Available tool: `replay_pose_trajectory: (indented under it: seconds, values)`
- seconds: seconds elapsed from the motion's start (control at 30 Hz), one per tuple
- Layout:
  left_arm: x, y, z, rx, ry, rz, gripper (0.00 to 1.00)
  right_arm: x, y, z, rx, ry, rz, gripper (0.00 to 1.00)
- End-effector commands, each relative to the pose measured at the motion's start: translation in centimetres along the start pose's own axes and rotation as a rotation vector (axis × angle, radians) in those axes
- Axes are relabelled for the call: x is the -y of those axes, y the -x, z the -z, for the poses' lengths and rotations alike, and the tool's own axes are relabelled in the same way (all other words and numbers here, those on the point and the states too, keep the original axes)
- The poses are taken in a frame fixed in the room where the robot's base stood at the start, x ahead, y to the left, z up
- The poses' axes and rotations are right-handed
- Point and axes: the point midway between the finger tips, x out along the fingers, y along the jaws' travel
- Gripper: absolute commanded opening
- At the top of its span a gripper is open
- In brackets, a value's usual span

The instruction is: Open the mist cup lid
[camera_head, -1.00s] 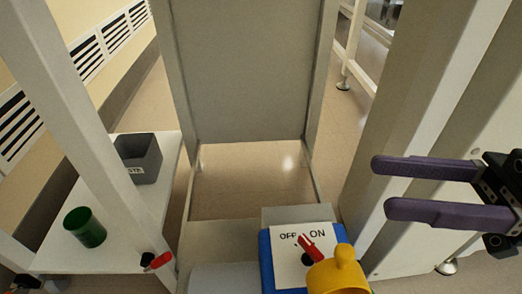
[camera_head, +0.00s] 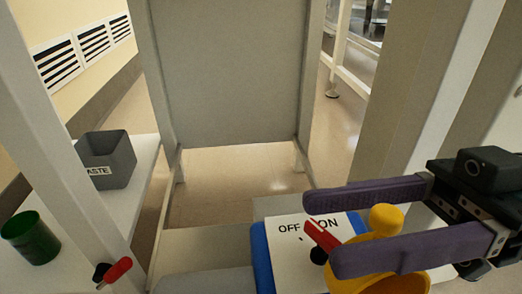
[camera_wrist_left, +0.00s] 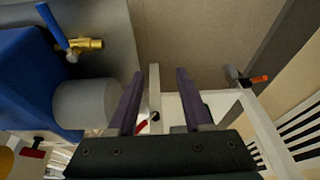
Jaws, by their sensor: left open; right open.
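The yellow mist cup lid, with a round knob (camera_head: 386,218) on top, is at the lower right of the head view, beside the blue box (camera_head: 261,262). My right gripper (camera_head: 322,231) is open, and its two purple fingers lie on either side of the knob in the picture. The lower finger hides part of the yellow body. I cannot tell whether a finger touches the knob. A yellow edge shows at the far left of the left wrist view (camera_wrist_left: 6,160). My left gripper (camera_wrist_left: 160,72) is open and empty there, and out of the head view.
A white panel marked OFF and ON carries a red switch lever (camera_head: 322,236). A grey waste bin (camera_head: 108,160) and green cup (camera_head: 31,238) stand on the left shelf. White frame posts rise left and right. The left wrist view shows a brass valve (camera_wrist_left: 86,44) and grey cylinder (camera_wrist_left: 90,104).

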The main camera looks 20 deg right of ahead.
Motion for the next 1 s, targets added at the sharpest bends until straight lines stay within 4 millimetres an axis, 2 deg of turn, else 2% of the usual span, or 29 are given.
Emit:
replay_pose_trajectory:
  seconds: [0.13,0.4,0.9,1.0]
  values:
    - [0.05,-0.5,-0.18,0.0,-0.002,0.002,0.5,-0.03,-1.0,-0.06,0.0,0.001,-0.001,0.55]
    - [0.23,-0.46,-0.21,0.002,-0.009,0.007,0.5,-0.01,-1.14,0.05,0.0,0.0,-0.001,0.55]
    - [0.24,-0.48,-0.24,0.003,-0.01,0.008,0.5,-0.02,-1.1,0.02,0.0,0.0,-0.002,0.0]
    - [0.23,-0.48,-0.24,0.003,-0.009,0.007,0.5,-0.02,-1.1,0.02,0.0,0.0,-0.002,0.0]
